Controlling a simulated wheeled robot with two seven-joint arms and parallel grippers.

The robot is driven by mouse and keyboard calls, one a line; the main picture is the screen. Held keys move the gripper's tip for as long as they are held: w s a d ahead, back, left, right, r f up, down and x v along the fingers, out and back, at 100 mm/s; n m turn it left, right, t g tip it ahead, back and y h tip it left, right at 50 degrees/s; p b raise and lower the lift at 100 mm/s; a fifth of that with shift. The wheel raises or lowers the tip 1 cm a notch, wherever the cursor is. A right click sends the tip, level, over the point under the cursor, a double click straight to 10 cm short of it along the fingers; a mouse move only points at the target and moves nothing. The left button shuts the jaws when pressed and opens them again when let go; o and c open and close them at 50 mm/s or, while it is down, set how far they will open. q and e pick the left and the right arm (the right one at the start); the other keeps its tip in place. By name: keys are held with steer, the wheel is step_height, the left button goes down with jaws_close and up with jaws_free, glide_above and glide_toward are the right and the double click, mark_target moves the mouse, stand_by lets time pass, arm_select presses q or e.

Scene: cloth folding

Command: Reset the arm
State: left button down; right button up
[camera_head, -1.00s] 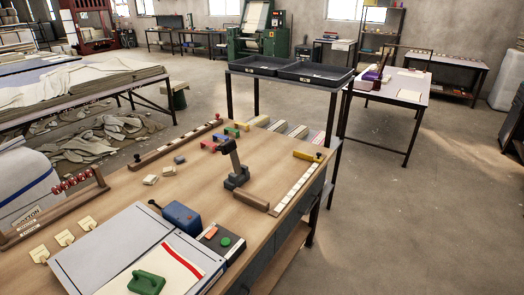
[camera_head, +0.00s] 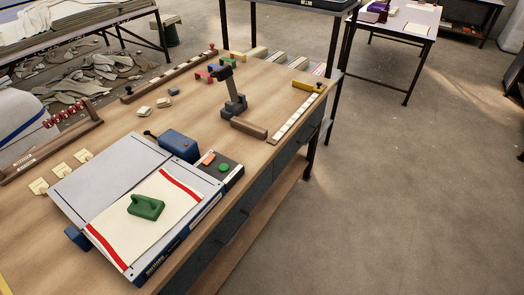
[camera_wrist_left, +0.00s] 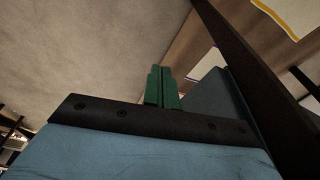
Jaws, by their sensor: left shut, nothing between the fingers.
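My left gripper (camera_wrist_left: 161,88) shows in the left wrist view as two green fingers pressed together, shut and empty. It is not in the head view, so its place relative to the bench items cannot be told. My right gripper is in neither view. In the head view, a cream cloth with red stripes (camera_head: 122,237) lies flat on a grey board (camera_head: 108,177) on the wooden workbench (camera_head: 190,112). A green handled block (camera_head: 146,206) sits on the cloth.
A blue box (camera_head: 179,145) and a control panel with red and green buttons (camera_head: 223,168) stand beside the board. A dark clamp-like stand (camera_head: 234,104) is farther back. A dark post (camera_wrist_left: 254,80) crosses the wrist view. The floor right of the bench is open.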

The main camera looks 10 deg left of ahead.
arm_select(q)
steer(key=s+a+f+g+b, duration=0.1)
steer(key=s+a+f+b, duration=0.2)
steer(key=s+f, duration=1.3)
step_height(320, 180, down, 4)
steer(key=shift+s+f+b, duration=0.1)
steer(key=shift+s+b, duration=0.15)
steer(key=shift+b, duration=0.45)
